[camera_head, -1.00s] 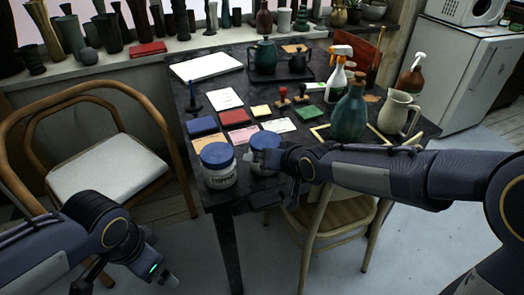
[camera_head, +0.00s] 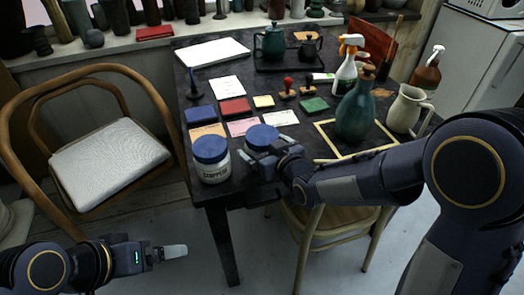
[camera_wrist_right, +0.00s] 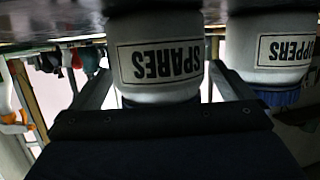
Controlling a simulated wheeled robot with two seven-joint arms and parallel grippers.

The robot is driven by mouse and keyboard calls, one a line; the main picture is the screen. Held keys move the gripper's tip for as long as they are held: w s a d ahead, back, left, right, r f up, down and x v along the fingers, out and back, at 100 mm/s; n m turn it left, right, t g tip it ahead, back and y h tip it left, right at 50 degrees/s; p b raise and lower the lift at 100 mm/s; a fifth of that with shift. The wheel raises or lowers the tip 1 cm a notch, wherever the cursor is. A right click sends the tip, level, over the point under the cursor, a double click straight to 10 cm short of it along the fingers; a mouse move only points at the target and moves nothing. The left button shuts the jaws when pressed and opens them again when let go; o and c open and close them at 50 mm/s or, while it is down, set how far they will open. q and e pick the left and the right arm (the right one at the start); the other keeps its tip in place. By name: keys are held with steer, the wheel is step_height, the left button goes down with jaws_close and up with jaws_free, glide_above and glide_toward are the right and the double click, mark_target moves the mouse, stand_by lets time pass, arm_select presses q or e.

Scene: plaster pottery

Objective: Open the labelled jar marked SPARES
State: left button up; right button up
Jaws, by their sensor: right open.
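The SPARES jar (camera_head: 262,138) is white with a blue lid and stands near the table's front left corner. Its label (camera_wrist_right: 160,62) faces the right wrist camera and reads upside down there. My right gripper (camera_head: 264,146) is open, with its fingers on either side of this jar; I cannot tell if they touch it.
A similar jar (camera_head: 211,160), its label ending in "PPERS", stands close on the left. Coloured pads and cards lie behind. A teal bottle (camera_head: 356,112), spray bottle (camera_head: 346,68) and cream jug (camera_head: 407,108) stand right. Chairs flank the table.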

steer(key=shift+x, duration=0.8)
steer(key=c, duration=1.1)
steer(key=shift+r, duration=0.1)
steer(key=shift+c, duration=0.7)
steer(key=shift+r, duration=0.1)
